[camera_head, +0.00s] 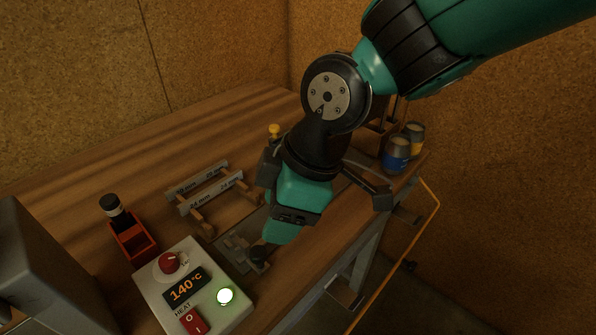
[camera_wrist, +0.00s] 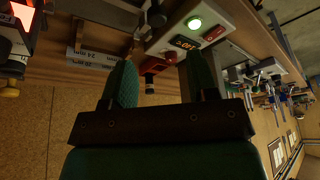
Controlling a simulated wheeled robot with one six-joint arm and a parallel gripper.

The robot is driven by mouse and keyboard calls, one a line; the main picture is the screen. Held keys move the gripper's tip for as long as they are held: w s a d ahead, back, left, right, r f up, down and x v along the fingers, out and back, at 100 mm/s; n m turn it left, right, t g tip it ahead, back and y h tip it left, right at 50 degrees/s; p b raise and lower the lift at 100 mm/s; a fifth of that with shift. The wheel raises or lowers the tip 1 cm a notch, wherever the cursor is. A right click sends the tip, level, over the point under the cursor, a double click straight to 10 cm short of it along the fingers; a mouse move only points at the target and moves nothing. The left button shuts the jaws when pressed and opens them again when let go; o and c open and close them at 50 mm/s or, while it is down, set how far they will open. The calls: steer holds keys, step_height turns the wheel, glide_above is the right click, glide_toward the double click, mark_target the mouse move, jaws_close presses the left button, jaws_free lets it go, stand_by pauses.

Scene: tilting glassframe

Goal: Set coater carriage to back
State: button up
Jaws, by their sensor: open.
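My gripper (camera_head: 282,232) hangs low over the right part of the wooden bench, beside the heater box. In the wrist view its two teal fingers (camera_wrist: 162,88) stand apart with nothing visible between them. A grey metal fitting (camera_head: 236,250) with a dark round knob (camera_head: 258,253) lies on the bench just left of and below the fingers. A dark upright part with a yellow knob (camera_head: 274,130) stands behind my wrist. I cannot tell for sure which of these belongs to the coater carriage, as my arm and gripper hide much of that area.
The heater box (camera_head: 190,288) reads 140 °C with a lit green button. A red holder (camera_head: 133,240) with a black-capped bottle stands left of it. A rack with marked bars (camera_head: 205,178) lies behind. Tins (camera_head: 397,154) stand at the right. The bench's left back is clear.

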steer(key=v, duration=0.7)
steer(key=shift+r, duration=0.15)
steer(key=s+d+m+p, duration=0.1)
steer(key=s+d+m, duration=0.2)
steer(key=d+m, duration=0.2)
steer(key=s+d+r+m, duration=0.1)
steer(key=s+d+m, duration=0.2)
steer(key=d+m, duration=0.3)
steer(key=d, duration=0.4)
steer(key=shift+s+m+p, duration=0.3)
steer(key=shift+s+p, duration=0.1)
steer(key=shift+a+r, duration=0.1)
stand_by(0.7)
